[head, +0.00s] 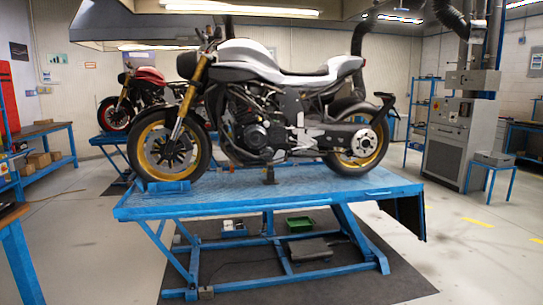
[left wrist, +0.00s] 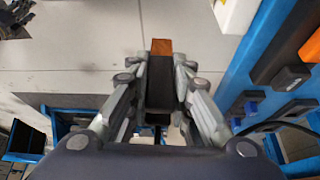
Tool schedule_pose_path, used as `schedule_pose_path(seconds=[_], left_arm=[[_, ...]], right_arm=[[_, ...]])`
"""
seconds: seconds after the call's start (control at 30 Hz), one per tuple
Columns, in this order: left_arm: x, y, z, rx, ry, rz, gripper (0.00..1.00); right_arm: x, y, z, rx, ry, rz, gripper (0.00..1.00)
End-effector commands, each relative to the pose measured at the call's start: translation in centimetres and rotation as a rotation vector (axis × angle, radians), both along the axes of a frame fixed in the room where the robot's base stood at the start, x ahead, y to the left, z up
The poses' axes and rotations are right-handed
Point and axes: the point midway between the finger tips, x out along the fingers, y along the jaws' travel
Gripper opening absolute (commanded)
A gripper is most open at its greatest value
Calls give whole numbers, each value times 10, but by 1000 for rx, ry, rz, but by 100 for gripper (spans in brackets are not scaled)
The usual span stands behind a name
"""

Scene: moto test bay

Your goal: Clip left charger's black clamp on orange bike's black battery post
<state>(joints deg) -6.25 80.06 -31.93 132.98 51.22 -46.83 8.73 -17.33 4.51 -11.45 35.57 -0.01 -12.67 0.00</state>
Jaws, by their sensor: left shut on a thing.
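In the left wrist view my left gripper (left wrist: 160,84) is shut on a dark, narrow piece with a copper-orange end, which looks like the black clamp (left wrist: 159,68). The clamp sticks out past the fingertips, over the pale floor. A dark cable runs at the lower right of that view; whether it joins the clamp I cannot tell. No bike in the head view is clearly orange: a silver-white motorcycle (head: 262,72) with gold wheels stands near, and a red one (head: 147,77) stands behind it. I cannot make out a battery post or surely a charger.
The near bike stands on a blue lift table (head: 285,192). A green tray (head: 299,224) lies below it. A blue workbench (head: 42,160) stands at the left. In the wrist view a blue frame (left wrist: 238,72) with black and orange items (left wrist: 311,47) is close on the right.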

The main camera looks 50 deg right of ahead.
Motion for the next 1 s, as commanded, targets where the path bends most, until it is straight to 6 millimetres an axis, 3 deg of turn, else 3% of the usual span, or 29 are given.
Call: schedule_pose_path(seconds=[0.1,0.43,0.67,1.0], left_arm=[[-1,-27,-8,-13,-1,25,0],[8,-73,-10,-13,0,234,0],[11,-82,-1,-12,3,498,0],[4,-76,7,-2,3,767,0]], right_arm=[[-8,-2,0,-3,13,1,40],[-1,-2,0,-3,1,1,40],[4,-2,0,-2,-7,1,40],[4,-2,0,-2,-7,1,40]])
